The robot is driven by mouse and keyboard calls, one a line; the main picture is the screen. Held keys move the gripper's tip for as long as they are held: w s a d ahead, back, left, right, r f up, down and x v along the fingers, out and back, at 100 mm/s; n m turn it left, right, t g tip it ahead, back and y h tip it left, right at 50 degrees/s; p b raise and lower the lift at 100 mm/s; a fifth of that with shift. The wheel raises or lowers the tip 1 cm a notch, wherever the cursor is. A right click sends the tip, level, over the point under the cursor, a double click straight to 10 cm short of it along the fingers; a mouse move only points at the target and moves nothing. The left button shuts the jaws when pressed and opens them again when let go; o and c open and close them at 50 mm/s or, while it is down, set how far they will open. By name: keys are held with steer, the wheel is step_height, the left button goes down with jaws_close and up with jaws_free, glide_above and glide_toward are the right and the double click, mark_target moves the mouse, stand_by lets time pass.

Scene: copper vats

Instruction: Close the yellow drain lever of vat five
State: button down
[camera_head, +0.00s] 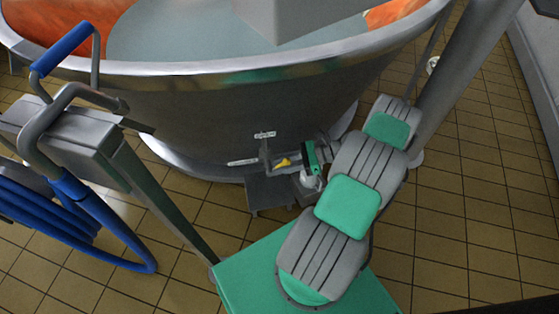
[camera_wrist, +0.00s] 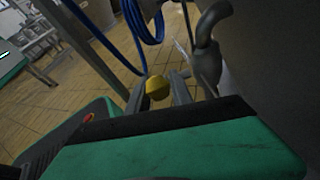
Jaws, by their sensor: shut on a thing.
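The large copper-and-steel vat (camera_head: 220,115) fills the upper middle of the head view. The small yellow drain lever (camera_head: 283,162) shows low on its front, beside a drain pipe. My gripper (camera_head: 303,163) is at the lever, at the end of my grey and green arm. In the wrist view the yellow lever end (camera_wrist: 157,88) sits between the two grey fingers of my gripper (camera_wrist: 158,92), which are shut on it. The rest of the lever is hidden in the wrist view. I cannot read the vat's number on the small plates.
A blue hose (camera_head: 90,225) hangs in loops from a steel stand (camera_head: 105,150) at the left. A grey drain box (camera_head: 268,192) stands on the tiled floor under the vat. A steel post (camera_head: 465,75) rises at the right. The tiled floor (camera_head: 480,220) at the right is clear.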

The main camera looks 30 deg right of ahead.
steer(key=shift+f, duration=0.1)
stand_by(0.6)
steer(key=c, duration=1.4)
jaws_free()
step_height(320, 180, up, 3)
steer(key=shift+r+p, duration=0.1)
steer(key=shift+p, duration=0.7)
steer(key=s+a+r+p, duration=0.1)
steer(key=s+r, duration=0.2)
steer(key=s, duration=0.1)
steer(key=s+a+r+p, duration=0.2)
steer(key=s+r, duration=0.1)
steer(key=s, duration=0.2)
steer(key=s+a+r+p, duration=0.1)
steer(key=s+r+p, duration=0.1)
steer(key=s+r, duration=0.2)
steer(key=shift+s+a, duration=0.2)
